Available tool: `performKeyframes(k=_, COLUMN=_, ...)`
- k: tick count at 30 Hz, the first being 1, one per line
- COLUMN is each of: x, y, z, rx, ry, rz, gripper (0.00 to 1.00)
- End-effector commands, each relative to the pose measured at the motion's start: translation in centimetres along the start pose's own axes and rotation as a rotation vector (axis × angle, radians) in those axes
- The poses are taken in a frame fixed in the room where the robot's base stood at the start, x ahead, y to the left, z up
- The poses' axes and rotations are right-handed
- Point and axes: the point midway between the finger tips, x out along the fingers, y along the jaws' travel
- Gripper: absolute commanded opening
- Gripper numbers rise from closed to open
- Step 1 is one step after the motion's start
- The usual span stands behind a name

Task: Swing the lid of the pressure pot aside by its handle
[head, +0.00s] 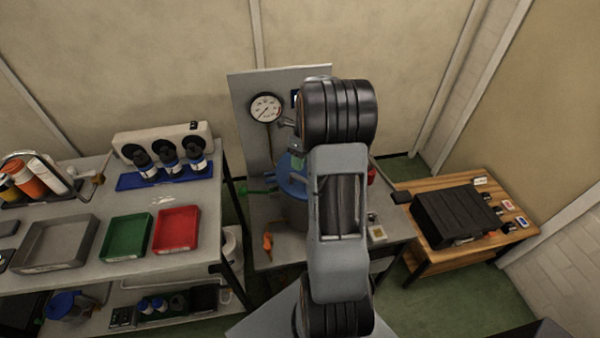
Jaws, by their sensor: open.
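The pressure pot shows only in part in the head view, on the grey stand in the middle. Its blue lid (291,187) appears in place on top, and my arm covers its right side. I cannot make out the lid's handle clearly. A small greenish part (297,160) shows at the back of the lid, against my arm. A green lever (257,190) sticks out on the left and a red part (372,175) shows on the right. My gripper is hidden behind my own arm, so its distance from the lid cannot be seen.
A panel with a round gauge (266,108) stands behind the pot. An orange object (267,243) lies on the stand's front left. A bench with a red tray (176,231) and a green tray (128,237) is left; a wooden table with a black case (452,215) is right.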

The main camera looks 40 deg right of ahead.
Motion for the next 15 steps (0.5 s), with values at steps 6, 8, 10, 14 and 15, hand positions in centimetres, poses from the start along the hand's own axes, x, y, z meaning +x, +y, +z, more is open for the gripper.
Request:
performKeyframes(k=6, x=3.4, y=0.1, z=0.0, rx=-0.001, ry=0.002, rz=0.002, gripper=0.42)
performKeyframes(k=8, x=4.0, y=0.1, z=0.0, rx=-0.001, ry=0.001, rz=0.002, gripper=0.42)
performKeyframes(k=10, x=4.6, y=0.0, z=0.0, rx=-0.001, ry=0.001, rz=0.001, gripper=0.42)
performKeyframes(k=14, x=5.3, y=0.1, z=0.0, rx=-0.002, ry=0.001, rz=0.0, gripper=0.42)
performKeyframes(k=15, x=5.5, y=0.0, z=0.0, rx=-0.002, ry=0.0, rz=-0.001, gripper=0.42)
